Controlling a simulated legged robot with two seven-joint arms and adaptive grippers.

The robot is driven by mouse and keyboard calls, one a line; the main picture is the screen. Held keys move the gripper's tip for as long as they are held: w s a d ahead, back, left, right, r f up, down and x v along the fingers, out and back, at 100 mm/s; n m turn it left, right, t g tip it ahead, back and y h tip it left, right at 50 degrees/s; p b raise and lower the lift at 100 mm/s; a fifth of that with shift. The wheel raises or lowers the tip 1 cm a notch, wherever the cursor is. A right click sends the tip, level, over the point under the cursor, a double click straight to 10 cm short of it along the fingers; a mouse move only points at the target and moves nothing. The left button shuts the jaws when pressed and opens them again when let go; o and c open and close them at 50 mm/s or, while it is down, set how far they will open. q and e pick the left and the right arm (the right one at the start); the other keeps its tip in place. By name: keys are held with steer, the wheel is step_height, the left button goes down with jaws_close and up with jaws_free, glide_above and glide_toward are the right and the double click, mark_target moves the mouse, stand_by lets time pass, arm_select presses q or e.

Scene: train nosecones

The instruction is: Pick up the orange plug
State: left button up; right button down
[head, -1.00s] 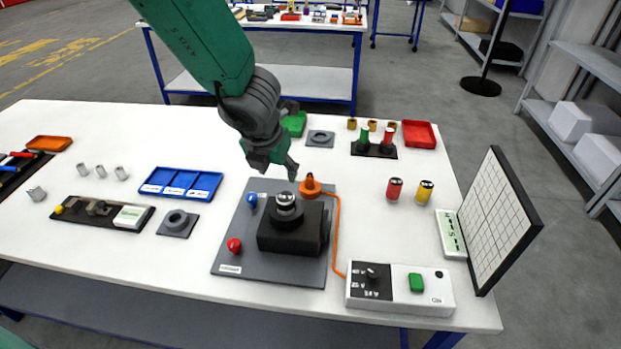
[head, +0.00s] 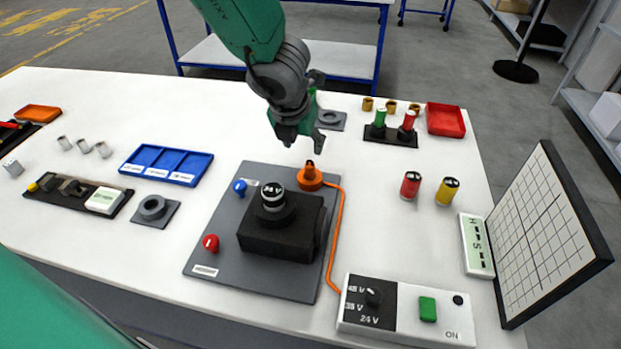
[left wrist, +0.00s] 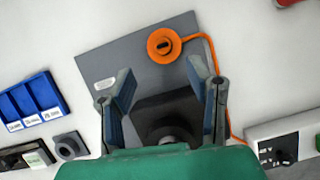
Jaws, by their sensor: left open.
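The orange plug (head: 310,177) stands upright at the back right corner of the grey plate (head: 215,255), with an orange cable running from it. It also shows in the left wrist view (left wrist: 163,45), seen from above, beyond my fingertips. My left gripper (head: 308,142) is above and just behind the plug in the head view, open and empty. In the left wrist view its two fingers (left wrist: 160,90) are spread over the black block (left wrist: 170,112), short of the plug. My right gripper is not in view; a green piece of my own body shows at the lower left.
The black block (head: 280,236) with a silver-topped knob stands in front of the plug. The orange cable (head: 335,235) runs to the control box (head: 405,311). Blue (head: 241,187) and red (head: 211,243) knobs are on the plate. Red and yellow cylinders stand to the right.

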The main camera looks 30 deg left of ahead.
mark_target(309, 165)
arm_select(q)
steer(key=f+b, duration=0.1)
steer(key=f, duration=0.1)
steer(key=f+b, duration=0.1)
steer(key=shift+w+d+f+b, duration=0.3)
steer(key=shift+d+f+b, duration=0.05)
steer(key=shift+d, duration=0.05)
steer(key=shift+a+f, duration=0.1)
steer(key=shift+f, duration=0.15)
steer(key=x, duration=0.3)
steer(key=b+x, duration=0.1)
steer(key=x, duration=0.2)
steer(key=shift+w+a+f, duration=0.15)
steer(key=shift+w+a, duration=0.1)
steer(key=shift+w, duration=0.05)
steer(key=shift+w+d+f, duration=0.1)
steer(key=shift+d, duration=0.05)
steer(key=c, duration=0.9)
jaws_close()
